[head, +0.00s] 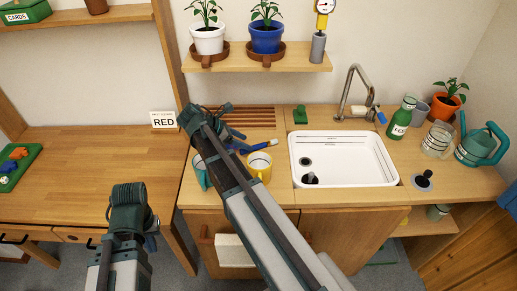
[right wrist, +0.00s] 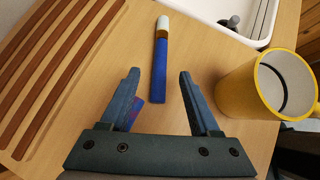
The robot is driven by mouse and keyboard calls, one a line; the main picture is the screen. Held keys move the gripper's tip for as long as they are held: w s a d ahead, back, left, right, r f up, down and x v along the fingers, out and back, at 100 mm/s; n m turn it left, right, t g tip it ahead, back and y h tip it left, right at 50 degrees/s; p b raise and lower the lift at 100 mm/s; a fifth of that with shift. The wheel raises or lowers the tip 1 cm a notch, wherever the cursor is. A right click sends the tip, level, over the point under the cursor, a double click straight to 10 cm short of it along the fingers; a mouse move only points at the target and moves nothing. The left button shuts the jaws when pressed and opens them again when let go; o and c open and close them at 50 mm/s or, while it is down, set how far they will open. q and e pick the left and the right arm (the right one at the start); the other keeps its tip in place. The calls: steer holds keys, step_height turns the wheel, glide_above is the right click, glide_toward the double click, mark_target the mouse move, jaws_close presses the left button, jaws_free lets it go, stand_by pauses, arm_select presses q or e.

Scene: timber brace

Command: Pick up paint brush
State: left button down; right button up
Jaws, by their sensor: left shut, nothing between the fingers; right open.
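The paint brush (right wrist: 159,70) lies on the wooden counter, with a blue handle, a brass-coloured band and a pale tip. Its handle end points toward my right gripper (right wrist: 158,75), which is open with nothing held. My left gripper (head: 151,238) is shut and empty, low in front of the left desk.
A yellow mug (right wrist: 240,92) stands close right of the right gripper; a teal mug (head: 199,172) is beside it in the head view. Wooden slats (right wrist: 55,75) lie to the left. The white sink (head: 372,158) is to the right. A small blue-red item (right wrist: 137,112) shows behind the left finger.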

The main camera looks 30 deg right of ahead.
mark_target(259, 146)
steer(key=b+x, duration=0.2)
steer(key=x, duration=0.2)
steer(key=shift+f+b, duration=0.25)
steer(key=shift+b, duration=0.1)
steer(key=shift+r, duration=0.1)
jaws_close()
